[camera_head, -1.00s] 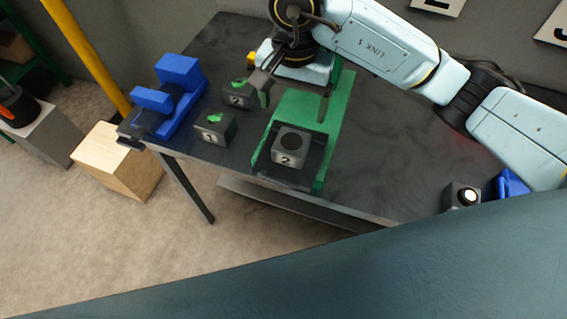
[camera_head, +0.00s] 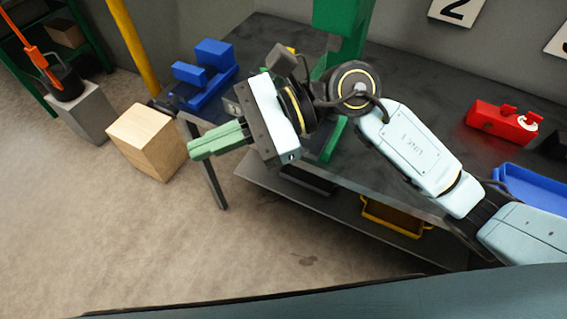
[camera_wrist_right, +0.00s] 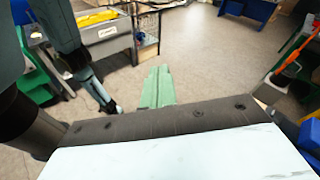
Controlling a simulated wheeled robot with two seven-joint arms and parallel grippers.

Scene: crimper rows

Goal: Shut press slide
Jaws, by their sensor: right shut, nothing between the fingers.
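The press is a green frame on the dark bench; its upright (camera_head: 343,20) rises at the back. My right arm crosses in front of it, and the press slide and its numbered block are hidden in the head view. My right gripper (camera_head: 200,148) has green fingers pressed together, with nothing between them. It points left, beyond the bench's front edge. The shut fingers also show in the right wrist view (camera_wrist_right: 157,88), with open floor ahead. A pale arm at the left of that view is probably my left arm; its gripper's state is unclear.
A blue vise (camera_head: 205,75) sits at the bench's left end. A wooden block (camera_head: 148,140) stands on the floor left of the bench. A red device (camera_head: 503,122) and a blue tray (camera_head: 530,190) lie at the right. A yellow bin (camera_head: 395,218) is on the lower shelf.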

